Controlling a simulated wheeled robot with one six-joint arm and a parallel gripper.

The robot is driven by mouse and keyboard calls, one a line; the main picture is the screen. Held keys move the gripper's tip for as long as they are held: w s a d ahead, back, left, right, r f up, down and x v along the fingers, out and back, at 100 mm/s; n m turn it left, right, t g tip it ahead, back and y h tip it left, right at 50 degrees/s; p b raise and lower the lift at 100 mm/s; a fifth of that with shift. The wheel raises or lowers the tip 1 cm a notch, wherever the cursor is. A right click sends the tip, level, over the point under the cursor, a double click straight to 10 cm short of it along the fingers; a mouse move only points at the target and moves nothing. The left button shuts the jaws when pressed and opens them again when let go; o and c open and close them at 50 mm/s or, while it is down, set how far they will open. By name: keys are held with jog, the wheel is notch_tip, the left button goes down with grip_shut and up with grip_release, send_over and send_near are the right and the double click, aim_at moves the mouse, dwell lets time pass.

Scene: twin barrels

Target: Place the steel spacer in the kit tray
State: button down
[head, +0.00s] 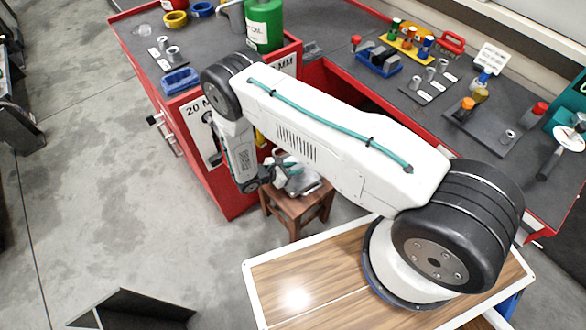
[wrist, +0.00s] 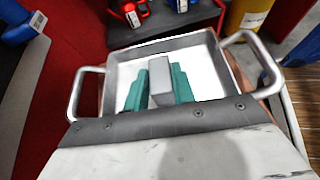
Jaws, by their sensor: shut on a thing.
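The steel spacer, a plain grey block (wrist: 160,78), sits between the teal fingers of my gripper (wrist: 159,88) in the wrist view. My gripper is shut on it. The kit tray, a shallow metal tray with two loop handles (wrist: 248,36), lies beyond and below the fingers. The spacer appears over the tray's pale floor; I cannot tell whether it touches it. In the head view the tray (head: 308,187) rests on a small wooden stool, and my gripper (head: 286,166) is at it, partly hidden by my arm. The spacer cannot be made out there.
The wooden stool (head: 296,217) stands in the gap beside the red bench (head: 222,188). The bench top carries a green bottle (head: 264,22), a blue bin (head: 180,80) and several small metal parts. Open concrete floor lies to the left.

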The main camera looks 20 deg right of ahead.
jog(key=shift+f, duration=0.2)
jog(key=c, duration=1.2)
grip_release()
jog(key=shift+o, duration=0.2)
jog(key=shift+r, duration=0.15)
jog(key=v, duration=1.2)
